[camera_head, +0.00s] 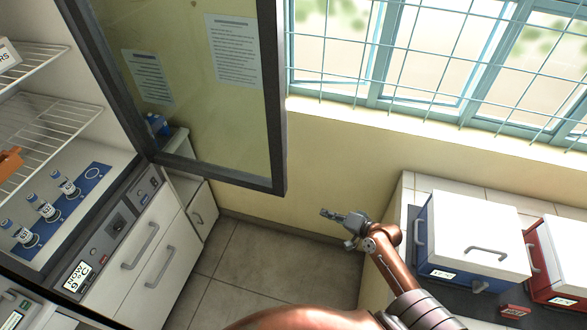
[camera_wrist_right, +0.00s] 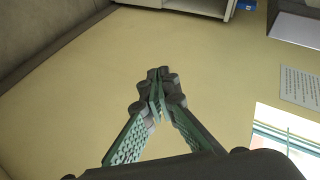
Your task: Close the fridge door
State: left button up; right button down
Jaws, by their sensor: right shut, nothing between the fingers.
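The fridge door (camera_head: 235,174) stands wide open in the head view, a glass pane in a dark frame with papers on it. It hangs from the fridge (camera_head: 72,210) at the left, whose inside shows wire shelves and several bottles. My right gripper (camera_head: 326,213) is shut and empty, in the air to the right of the door's lower corner and apart from it. In the right wrist view the gripper's fingertips (camera_wrist_right: 158,75) meet in front of the yellow wall. My left gripper is not in view.
A barred window (camera_head: 430,55) is at the back right. A counter at the right holds a blue-and-white box (camera_head: 470,232) and a red-and-white box (camera_head: 560,255), close to my right arm. Open tiled floor (camera_head: 255,265) lies between the fridge and the counter.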

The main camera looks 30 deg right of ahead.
jog(key=w+a+r+m+t+y, duration=0.1)
jog(key=w+r+m+t+y, duration=0.1)
jog(key=r, duration=0.9)
jog(key=w+a+r+m+t+y, duration=0.1)
jog(key=w+r+t, duration=0.1)
jog(key=r, duration=0.9)
jog(key=p+x, duration=0.1)
jog(key=x, duration=0.9)
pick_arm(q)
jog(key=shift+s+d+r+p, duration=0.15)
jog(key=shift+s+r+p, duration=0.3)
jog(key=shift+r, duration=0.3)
pick_arm(e)
jog(key=shift+s+a+r, duration=0.15)
jog(key=shift+s+a, duration=0.5)
jog(key=shift+s, duration=0.1)
jog(key=shift+s+a+r, duration=0.15)
jog(key=shift+s+a, duration=0.5)
jog(key=shift+s, duration=0.1)
